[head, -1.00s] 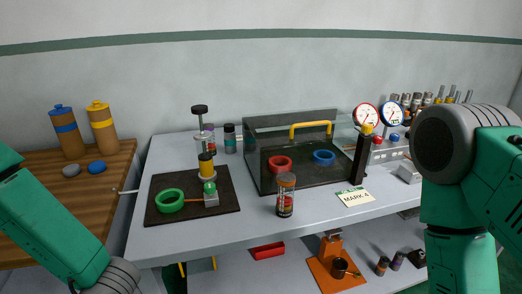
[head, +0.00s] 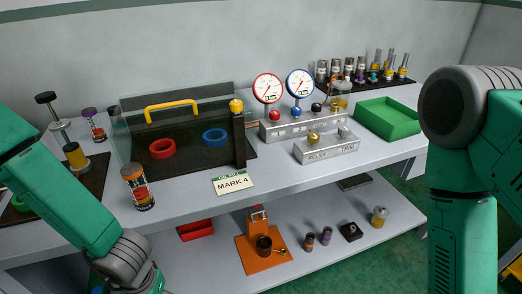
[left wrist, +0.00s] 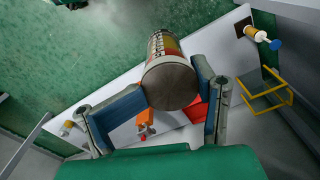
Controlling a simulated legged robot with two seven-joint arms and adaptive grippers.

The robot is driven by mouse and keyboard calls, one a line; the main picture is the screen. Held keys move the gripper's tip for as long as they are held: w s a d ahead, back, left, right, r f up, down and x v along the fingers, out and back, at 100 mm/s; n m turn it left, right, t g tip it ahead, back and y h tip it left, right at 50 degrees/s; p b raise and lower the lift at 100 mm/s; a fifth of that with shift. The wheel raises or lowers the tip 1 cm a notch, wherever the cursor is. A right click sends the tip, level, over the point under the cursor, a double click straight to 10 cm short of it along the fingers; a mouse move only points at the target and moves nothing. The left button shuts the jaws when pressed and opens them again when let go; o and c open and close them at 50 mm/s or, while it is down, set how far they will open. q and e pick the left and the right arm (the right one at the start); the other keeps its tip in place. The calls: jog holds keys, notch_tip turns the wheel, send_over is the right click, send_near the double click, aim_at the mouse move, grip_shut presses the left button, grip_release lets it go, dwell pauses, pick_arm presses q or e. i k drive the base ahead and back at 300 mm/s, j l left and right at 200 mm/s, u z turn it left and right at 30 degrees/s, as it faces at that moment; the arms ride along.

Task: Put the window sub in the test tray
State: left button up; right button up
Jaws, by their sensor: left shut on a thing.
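In the left wrist view my left gripper (left wrist: 172,86) is shut on a labelled cylinder (left wrist: 166,58). Its dark grey round end faces the camera, and white and orange bands with lettering show on its side. I cannot read enough to be sure it is the window sub. The fingers and this cylinder are outside the head view. A green open tray (head: 388,118), which looks like the test tray, is at the right end of the bench and appears empty. A similar banded cylinder (head: 137,187) stands upright on the bench at left. My right gripper is out of view.
A clear-walled box with a yellow handle (head: 172,107) holds red and blue rings. Two gauges (head: 267,89) on a grey block, a second grey block (head: 327,146) and a MARK 4 card (head: 233,182) are on the bench. An orange vise (head: 262,243) stands on the lower shelf.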

aim_at(390, 116)
jog(key=i+l, duration=0.1)
jog(key=l, duration=0.3)
jog(key=i+l+z, duration=0.1)
jog(key=l, duration=0.25)
jog(key=i+l, duration=0.1)
jog(key=l, duration=0.3)
jog(key=i+l+z, duration=0.1)
jog(key=l, duration=0.25)
jog(key=i+l, duration=0.15)
jog(key=l, duration=0.2)
jog(key=i+l+z, duration=0.1)
jog(key=l, duration=0.3)
